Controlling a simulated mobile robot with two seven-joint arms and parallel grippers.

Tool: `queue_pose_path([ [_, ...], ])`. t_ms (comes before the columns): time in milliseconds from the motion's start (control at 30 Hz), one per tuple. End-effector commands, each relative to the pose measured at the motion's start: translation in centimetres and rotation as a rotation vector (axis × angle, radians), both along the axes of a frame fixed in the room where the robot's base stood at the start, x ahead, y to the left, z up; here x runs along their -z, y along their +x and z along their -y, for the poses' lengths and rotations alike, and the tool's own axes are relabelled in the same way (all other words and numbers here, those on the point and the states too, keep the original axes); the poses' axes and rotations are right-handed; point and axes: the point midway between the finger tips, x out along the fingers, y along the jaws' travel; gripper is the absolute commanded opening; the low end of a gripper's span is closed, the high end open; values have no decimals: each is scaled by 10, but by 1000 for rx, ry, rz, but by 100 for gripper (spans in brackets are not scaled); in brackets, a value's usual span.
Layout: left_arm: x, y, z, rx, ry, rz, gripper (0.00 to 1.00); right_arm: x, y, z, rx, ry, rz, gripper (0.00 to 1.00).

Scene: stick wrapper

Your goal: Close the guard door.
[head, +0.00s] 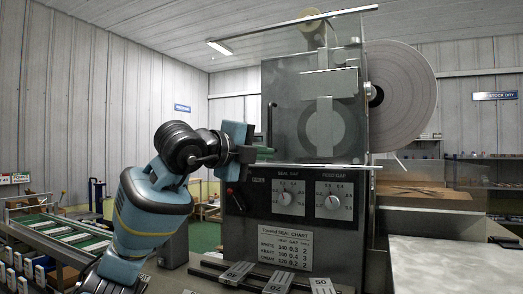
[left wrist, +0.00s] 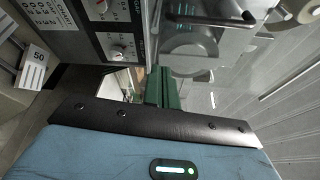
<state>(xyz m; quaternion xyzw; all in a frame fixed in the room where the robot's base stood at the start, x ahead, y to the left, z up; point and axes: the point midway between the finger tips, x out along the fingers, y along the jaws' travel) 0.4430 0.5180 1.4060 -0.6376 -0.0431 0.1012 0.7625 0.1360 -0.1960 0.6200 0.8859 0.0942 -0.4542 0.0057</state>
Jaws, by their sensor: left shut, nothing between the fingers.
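The guard door (head: 345,60) is a clear panel with pale top and bottom edges, in front of the upper part of the grey machine (head: 250,225). Its dark upright handle (head: 271,118) is at the panel's left side; a dark bar handle also shows at the top of the left wrist view (left wrist: 215,19). I cannot tell how far the door stands from the machine face. My left gripper (head: 270,151) is shut and empty, its green fingers just below the handle, near the door's lower left corner. Whether they touch the door is unclear. My right gripper is not in view.
Two dials (head: 287,197) and a seal chart (head: 286,246) are on the machine's front below the door. A large paper roll (head: 402,95) hangs at the right. A pale worktop (head: 440,262) is at lower right, and a green conveyor (head: 70,235) at left.

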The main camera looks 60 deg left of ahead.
Motion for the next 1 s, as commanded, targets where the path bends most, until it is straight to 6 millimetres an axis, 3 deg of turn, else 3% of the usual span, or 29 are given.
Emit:
queue_pose_path([
  [467, 1, 78, -16, 2, -1, 2, 0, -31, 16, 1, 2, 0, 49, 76],
  [700, 0, 62, -42, 0, 2, -2, 0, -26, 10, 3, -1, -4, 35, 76],
  [1000, -3, 57, -49, 3, 1, -1, 0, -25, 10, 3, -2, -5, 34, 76],
])
